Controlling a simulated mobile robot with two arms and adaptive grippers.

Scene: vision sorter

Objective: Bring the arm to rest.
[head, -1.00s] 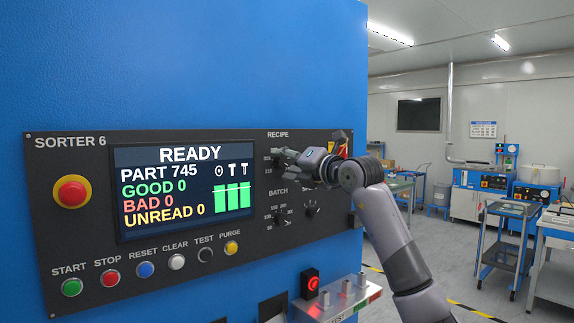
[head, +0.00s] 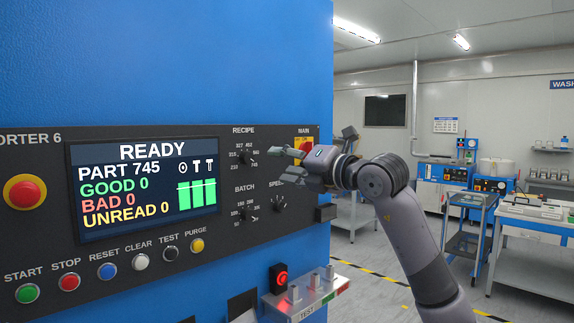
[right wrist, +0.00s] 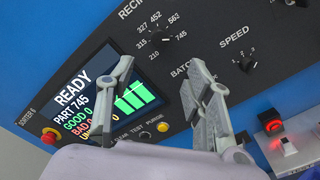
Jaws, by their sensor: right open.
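My right gripper (head: 287,161) is open and empty in the head view, in front of the control panel's right part. It overlaps the area by the MAIN switch (head: 304,146). The RECIPE knob (head: 246,159) shows clear to its left. In the right wrist view, the two spread fingers of this gripper (right wrist: 160,72) have nothing between them. The panel's screen (head: 142,188) reads READY, PART 745, GOOD 0, BAD 0, UNREAD 0. The BATCH knob (head: 247,213) and SPEED knob (head: 278,203) sit below the gripper. My left gripper is out of view.
The blue sorter cabinet (head: 170,60) fills the left. A small shelf with metal pegs (head: 310,296) and a red-lit button (head: 282,279) sticks out below the panel. A cart (head: 470,225) and a bench (head: 540,225) stand at right, with open floor before them.

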